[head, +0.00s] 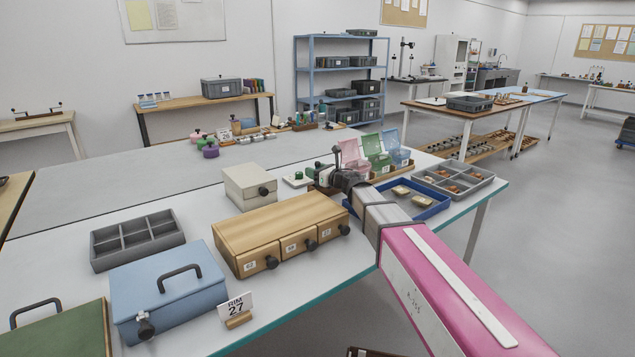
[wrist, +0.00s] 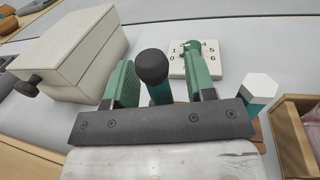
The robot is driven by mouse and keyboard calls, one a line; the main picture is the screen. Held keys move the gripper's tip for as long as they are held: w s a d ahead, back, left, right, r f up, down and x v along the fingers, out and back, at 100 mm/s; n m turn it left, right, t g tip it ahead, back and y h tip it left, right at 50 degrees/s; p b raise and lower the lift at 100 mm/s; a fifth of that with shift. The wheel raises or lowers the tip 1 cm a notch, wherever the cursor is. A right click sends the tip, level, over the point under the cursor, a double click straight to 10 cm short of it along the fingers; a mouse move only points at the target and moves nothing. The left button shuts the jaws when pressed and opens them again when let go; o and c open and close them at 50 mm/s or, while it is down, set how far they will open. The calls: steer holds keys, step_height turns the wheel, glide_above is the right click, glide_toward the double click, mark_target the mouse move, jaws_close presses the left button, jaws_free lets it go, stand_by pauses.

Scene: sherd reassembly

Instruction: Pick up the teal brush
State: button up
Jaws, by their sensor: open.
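In the wrist view, an upright object with a rounded black top and a teal shaft (wrist: 160,93), which looks like the teal brush, stands between the two green fingers of my gripper (wrist: 160,80). In the head view my gripper (head: 328,176) is over the table beyond the wooden drawer box, and the brush is not clearly told apart there.
A white hex-topped teal item (wrist: 261,87) stands right of the gripper. A numbered white plate (wrist: 179,70) lies behind. A cream box (wrist: 75,45) is at left. In the head view, a wooden drawer box (head: 235,232), blue tray (head: 436,208) and grey divided tray (head: 492,181) surround the arm.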

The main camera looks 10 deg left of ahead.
steer(key=shift+w+a, duration=0.25)
steer(key=shift+a, duration=0.15)
jaws_close()
step_height(320, 180, up, 10)
stand_by(0.5)
